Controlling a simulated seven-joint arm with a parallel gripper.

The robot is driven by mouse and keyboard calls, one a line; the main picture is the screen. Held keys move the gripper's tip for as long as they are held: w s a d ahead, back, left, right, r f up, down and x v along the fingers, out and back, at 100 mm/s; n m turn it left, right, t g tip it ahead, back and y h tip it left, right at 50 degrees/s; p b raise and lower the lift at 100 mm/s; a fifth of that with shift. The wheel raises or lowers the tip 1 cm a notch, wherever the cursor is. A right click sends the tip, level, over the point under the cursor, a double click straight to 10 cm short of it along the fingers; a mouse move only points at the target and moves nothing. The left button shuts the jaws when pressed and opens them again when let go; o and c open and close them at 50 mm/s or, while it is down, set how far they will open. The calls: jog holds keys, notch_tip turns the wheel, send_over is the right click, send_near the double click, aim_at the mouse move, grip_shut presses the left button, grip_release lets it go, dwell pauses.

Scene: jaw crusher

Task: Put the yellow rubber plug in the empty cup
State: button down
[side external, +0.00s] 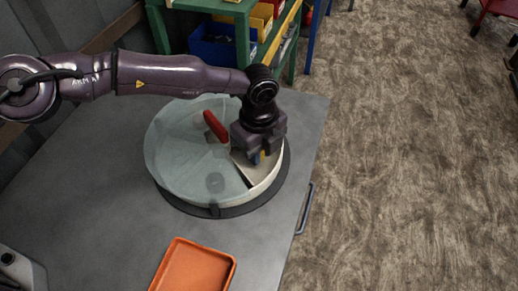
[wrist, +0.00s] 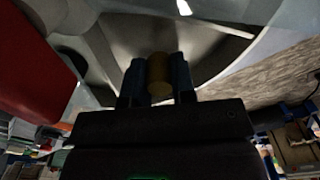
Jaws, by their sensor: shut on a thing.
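The yellow plug (wrist: 159,76) is held between the two blue fingertips of my gripper (wrist: 158,82) in the wrist view. In the side view my gripper (side external: 257,157) points down over the uncovered, pale wedge (side external: 243,165) at the right of a round drum. The plug is mostly hidden by the fingers there. I cannot tell whether it touches the drum's floor. No empty cup is clearly recognisable in either view. A small dark round shape (side external: 215,181) shows under the drum's clear cover, but I cannot tell what it is.
The clear cover (side external: 180,155) with a red handle (side external: 215,127) lies over most of the drum, close left of my gripper. An orange tray (side external: 194,268) is at the front of the grey table (side external: 90,190). A green shelf with bins (side external: 240,35) stands behind.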

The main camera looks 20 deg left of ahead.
jog(key=shift+f, duration=0.3)
jog(key=shift+f, duration=0.1)
jog(key=c, duration=1.2)
grip_release()
notch_tip(320, 180, up, 12)
jog(key=shift+r, duration=0.1)
